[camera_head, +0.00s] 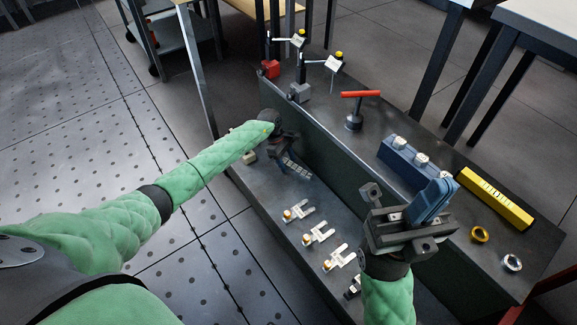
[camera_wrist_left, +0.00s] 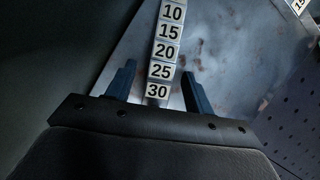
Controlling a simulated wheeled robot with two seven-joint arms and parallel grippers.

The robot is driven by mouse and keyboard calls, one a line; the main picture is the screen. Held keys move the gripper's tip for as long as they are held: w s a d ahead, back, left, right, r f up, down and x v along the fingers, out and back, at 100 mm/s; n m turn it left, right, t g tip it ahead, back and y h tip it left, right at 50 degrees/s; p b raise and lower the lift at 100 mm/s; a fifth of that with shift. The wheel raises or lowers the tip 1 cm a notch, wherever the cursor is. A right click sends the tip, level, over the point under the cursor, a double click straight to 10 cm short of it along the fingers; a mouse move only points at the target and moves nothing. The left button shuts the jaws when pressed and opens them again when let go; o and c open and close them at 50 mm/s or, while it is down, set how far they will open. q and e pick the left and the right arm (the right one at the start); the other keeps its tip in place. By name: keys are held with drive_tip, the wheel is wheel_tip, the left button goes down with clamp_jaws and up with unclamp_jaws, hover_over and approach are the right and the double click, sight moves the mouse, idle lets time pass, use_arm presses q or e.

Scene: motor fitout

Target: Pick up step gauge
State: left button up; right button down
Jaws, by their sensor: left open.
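The step gauge is a narrow strip with numbered plates reading 10 to 30. It lies on the lower grey shelf in the head view (camera_head: 297,169) and runs up the middle of the left wrist view (camera_wrist_left: 167,50). My left gripper (camera_head: 284,158) is low over the shelf at the gauge's near end. In the left wrist view its two dark blue fingers (camera_wrist_left: 160,88) stand apart on either side of the strip, around the 25 and 30 plates, with gaps on both sides. My right gripper (camera_head: 410,215) is above the bench; whether its jaws hold anything is unclear.
The raised shelf holds a blue block (camera_head: 405,160), a yellow block (camera_head: 495,198), a brass ring (camera_head: 480,234), a silver ring (camera_head: 512,262), a red-handled tool (camera_head: 354,110) and dial stands (camera_head: 300,85). A dark wall (camera_head: 335,150) divides the levels.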

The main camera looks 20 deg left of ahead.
use_arm(q)
clamp_jaws()
drive_tip(key=shift+r, duration=0.1)
idle(0.3)
